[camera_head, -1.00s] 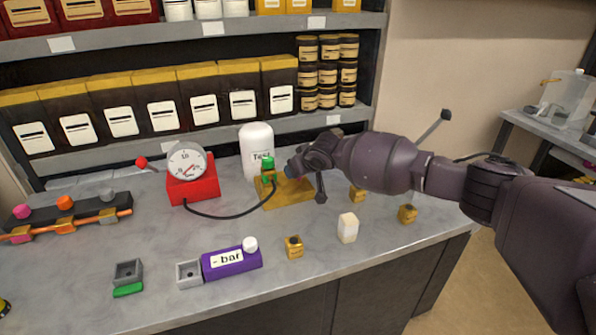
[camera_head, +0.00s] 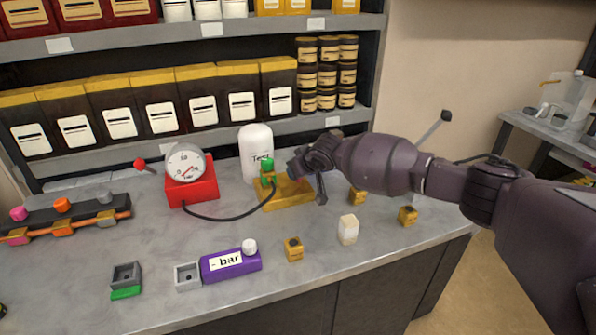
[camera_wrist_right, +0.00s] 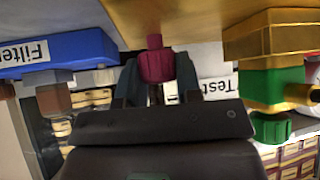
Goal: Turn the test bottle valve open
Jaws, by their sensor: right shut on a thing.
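The white test bottle (camera_head: 256,148) stands upright at the back of the bench, its "Test" label partly hidden. In front of it is a gold block (camera_head: 287,196) with a green fitting (camera_head: 267,168) at its left. My right gripper (camera_head: 300,172) reaches in from the right, just above the block's right part. In the right wrist view its fingers (camera_wrist_right: 158,82) are shut on a dark red knob (camera_wrist_right: 158,65) beside the gold block. The green fitting (camera_wrist_right: 270,88) is at the right there, apart from the fingers. The knob is hidden in the head view. My left gripper is not in view.
A red gauge box (camera_head: 193,190) stands left of the block, with a black hose (camera_head: 225,216) running to the fitting. A blue "Filter" part (camera_wrist_right: 60,52) is close by in the wrist view. A purple "bar" block (camera_head: 232,264) and small gold cubes lie in front.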

